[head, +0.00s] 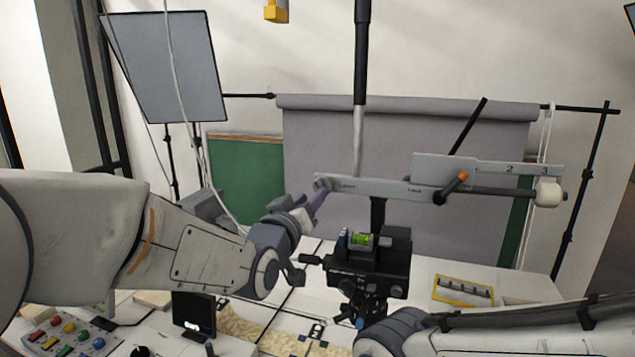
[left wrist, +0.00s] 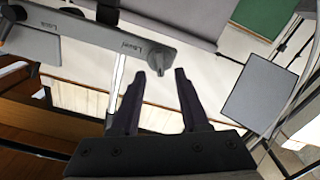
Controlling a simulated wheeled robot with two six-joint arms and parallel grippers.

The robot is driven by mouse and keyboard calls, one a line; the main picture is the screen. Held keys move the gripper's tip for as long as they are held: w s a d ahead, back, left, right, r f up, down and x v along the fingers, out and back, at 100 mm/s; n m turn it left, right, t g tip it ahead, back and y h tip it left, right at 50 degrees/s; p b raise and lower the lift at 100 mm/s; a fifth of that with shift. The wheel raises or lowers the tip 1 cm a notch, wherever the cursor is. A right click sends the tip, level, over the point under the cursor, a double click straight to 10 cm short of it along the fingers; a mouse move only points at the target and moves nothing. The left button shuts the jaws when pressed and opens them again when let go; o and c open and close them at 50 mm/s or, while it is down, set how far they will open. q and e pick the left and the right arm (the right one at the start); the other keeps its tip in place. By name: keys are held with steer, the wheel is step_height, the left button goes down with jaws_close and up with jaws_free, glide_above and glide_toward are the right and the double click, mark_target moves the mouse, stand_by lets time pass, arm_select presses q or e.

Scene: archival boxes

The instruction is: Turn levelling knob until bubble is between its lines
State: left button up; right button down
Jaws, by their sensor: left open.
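A grey knob (head: 322,184) sits at the left end of a pale bar (head: 380,188), beside lettering that reads like "Level". In the left wrist view the knob (left wrist: 160,58) shows just ahead of and between the two fingertips. My left gripper (head: 314,198) is open, with its dark fingers (left wrist: 159,74) pointing at the knob; no contact is visible. A green bubble vial (head: 361,240) sits on top of a black camera-like head below the bar. The bubble and its lines are too small to read. My right gripper is out of view.
An orange-tipped lever (head: 456,182) and a white round weight (head: 548,193) are on the bar's right part. A button panel (head: 72,337) and small black screen (head: 194,314) lie at lower left. A yellow-edged tray (head: 463,291) lies right. A grey backdrop (head: 320,135) hangs behind.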

mark_target(320, 182)
arm_select(q)
steer(key=shift+p+x, duration=0.85)
steer(key=shift+x, duration=1.2)
jaws_close()
steer(key=shift+f, duration=0.1)
